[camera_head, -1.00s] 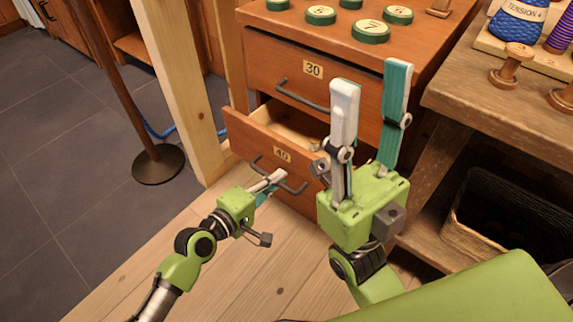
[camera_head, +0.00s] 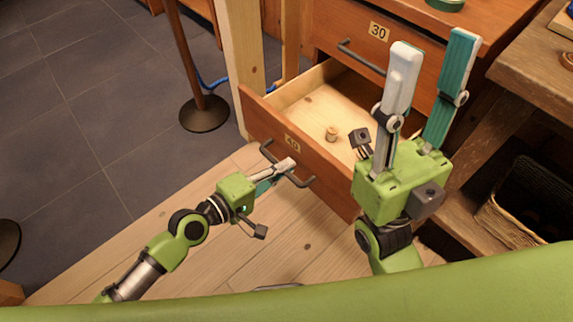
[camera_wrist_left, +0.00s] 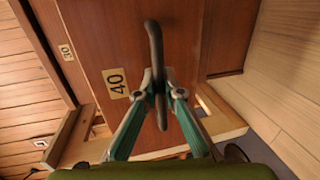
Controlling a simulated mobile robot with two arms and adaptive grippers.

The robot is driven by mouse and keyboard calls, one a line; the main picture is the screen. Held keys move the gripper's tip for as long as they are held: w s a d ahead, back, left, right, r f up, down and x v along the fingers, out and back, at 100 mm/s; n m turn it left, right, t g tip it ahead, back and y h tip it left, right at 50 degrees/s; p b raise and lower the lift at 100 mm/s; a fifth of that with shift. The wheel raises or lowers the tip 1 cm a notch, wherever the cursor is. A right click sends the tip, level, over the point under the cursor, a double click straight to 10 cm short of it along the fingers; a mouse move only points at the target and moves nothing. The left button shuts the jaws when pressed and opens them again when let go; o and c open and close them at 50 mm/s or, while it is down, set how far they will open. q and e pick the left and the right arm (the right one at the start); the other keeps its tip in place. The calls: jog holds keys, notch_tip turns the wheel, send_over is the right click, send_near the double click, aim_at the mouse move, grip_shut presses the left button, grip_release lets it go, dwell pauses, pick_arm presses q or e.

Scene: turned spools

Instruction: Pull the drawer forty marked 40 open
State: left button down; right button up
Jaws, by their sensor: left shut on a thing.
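The drawer marked 40 (camera_head: 318,165) is pulled well out of the cabinet, and its bare wooden inside shows with a small wooden spool (camera_head: 332,133) in it. Its label 40 also shows in the left wrist view (camera_wrist_left: 116,83). My left gripper (camera_head: 286,167) is shut on the dark bar handle (camera_head: 302,182) of this drawer. In the left wrist view the fingers (camera_wrist_left: 160,88) close around the handle (camera_wrist_left: 155,48) from both sides. My right gripper (camera_head: 430,65) is open, empty and pointing up, in front of the cabinet's right part.
The drawer marked 30 (camera_head: 363,55) above is closed. A post with a round dark base (camera_head: 204,113) stands on the grey tiles to the left. A workbench (camera_head: 530,70) with a dark basket (camera_head: 525,205) under it stands at the right.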

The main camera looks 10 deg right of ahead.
pick_arm(q)
jog(key=c, duration=2.2)
grip_release()
jog(key=shift+o, duration=0.2)
jog(key=v, duration=1.2)
jog(key=shift+f, duration=0.1)
